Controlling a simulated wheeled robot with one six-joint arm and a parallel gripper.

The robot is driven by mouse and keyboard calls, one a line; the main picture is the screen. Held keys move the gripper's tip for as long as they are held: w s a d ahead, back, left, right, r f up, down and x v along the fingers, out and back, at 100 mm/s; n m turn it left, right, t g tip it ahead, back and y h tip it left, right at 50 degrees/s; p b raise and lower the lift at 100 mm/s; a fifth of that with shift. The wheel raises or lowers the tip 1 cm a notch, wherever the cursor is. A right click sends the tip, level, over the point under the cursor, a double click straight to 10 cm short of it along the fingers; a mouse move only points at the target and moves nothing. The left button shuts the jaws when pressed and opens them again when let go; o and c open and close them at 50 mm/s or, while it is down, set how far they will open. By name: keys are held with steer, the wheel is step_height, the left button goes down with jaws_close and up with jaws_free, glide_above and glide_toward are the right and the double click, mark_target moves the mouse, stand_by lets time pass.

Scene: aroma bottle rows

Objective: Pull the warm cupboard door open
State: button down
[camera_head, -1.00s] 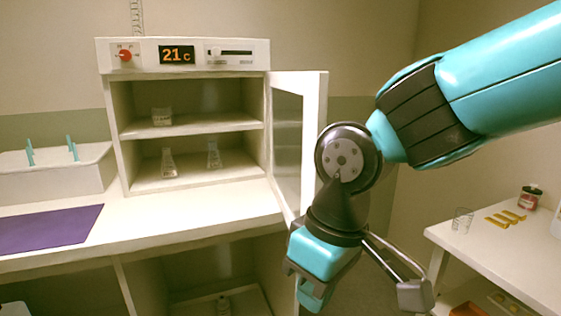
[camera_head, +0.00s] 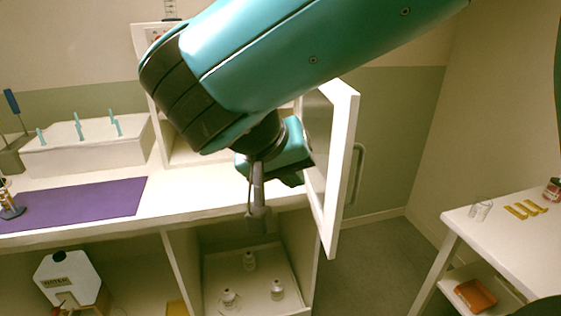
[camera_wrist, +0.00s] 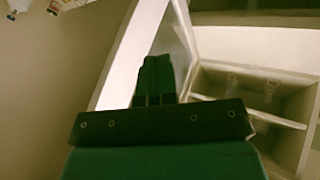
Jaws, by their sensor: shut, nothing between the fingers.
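The warm cupboard (camera_head: 140,45) stands on the counter, mostly hidden behind my arm. Its white-framed glass door (camera_head: 342,150) stands open, swung out over the counter's front edge. The bar handle (camera_head: 358,175) shows on the door's right, outer side. My gripper (camera_head: 303,172) is left of the door, by its inner face; whether it touches the door I cannot tell. In the wrist view my gripper's green fingers (camera_wrist: 155,75) are together and empty, with the door's pale frame (camera_wrist: 130,55) and glass (camera_wrist: 175,40) behind them.
The counter holds a purple mat (camera_head: 85,212) and a white rack (camera_head: 85,148) with teal pegs. Below it is an open compartment with several bottles (camera_head: 277,291). A side table (camera_head: 500,245) stands at right. The floor (camera_head: 375,265) between is clear.

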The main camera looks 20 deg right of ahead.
mark_target(335, 195)
steer(key=shift+w+d+f+p, duration=0.15)
steer(key=shift+d+f, duration=0.5)
steer(key=shift+d, duration=0.45)
steer(key=shift+w+d+f+p, duration=0.15)
steer(key=shift+d+f, duration=0.55)
steer(key=shift+d, duration=0.4)
steer(key=shift+w+d+f, duration=0.15)
steer(key=shift+d+f, duration=0.5)
steer(key=shift+d, duration=0.45)
